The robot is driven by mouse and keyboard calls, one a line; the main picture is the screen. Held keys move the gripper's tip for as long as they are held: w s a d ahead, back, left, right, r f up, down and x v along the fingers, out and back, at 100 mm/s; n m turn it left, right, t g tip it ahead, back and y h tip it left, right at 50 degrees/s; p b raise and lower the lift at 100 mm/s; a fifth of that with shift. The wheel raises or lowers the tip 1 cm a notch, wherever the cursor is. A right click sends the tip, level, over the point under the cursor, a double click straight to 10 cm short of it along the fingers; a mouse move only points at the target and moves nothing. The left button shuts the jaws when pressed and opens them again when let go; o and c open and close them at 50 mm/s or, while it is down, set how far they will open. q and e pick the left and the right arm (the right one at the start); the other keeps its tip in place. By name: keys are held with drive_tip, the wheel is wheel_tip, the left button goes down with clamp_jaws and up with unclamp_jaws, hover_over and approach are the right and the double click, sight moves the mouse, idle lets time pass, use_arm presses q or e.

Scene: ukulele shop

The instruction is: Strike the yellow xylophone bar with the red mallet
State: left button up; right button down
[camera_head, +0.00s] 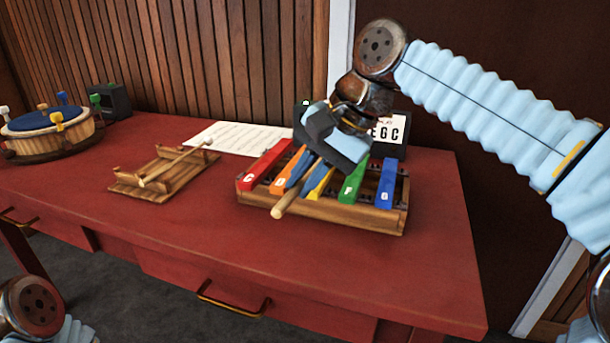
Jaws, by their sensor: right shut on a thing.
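The xylophone (385,217) sits on the red table with red, orange, yellow, green and blue bars in a wooden frame. The yellow bar (321,184) is partly covered by my right gripper. My right gripper (298,176) is low over the orange and yellow bars and shut on a wooden mallet (286,203). The mallet's pale handle slants toward the front left, over the xylophone's front edge. Its head is hidden behind the gripper, so I cannot see its colour or whether it touches a bar. My left gripper is out of view; only part of my left arm shows at bottom left.
A wooden rack (128,192) with another pale stick (170,169) stands left of the xylophone. A white sheet (240,138) lies behind. A round blue-topped drum (48,130) and a dark box (110,101) stand at far left. A lettered card (389,130) stands behind the xylophone. The table front is clear.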

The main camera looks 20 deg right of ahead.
drive_tip(key=shift+r+p, duration=1.45)
drive_tip(key=shift+r, duration=0.8)
drive_tip(key=shift+f, duration=0.15)
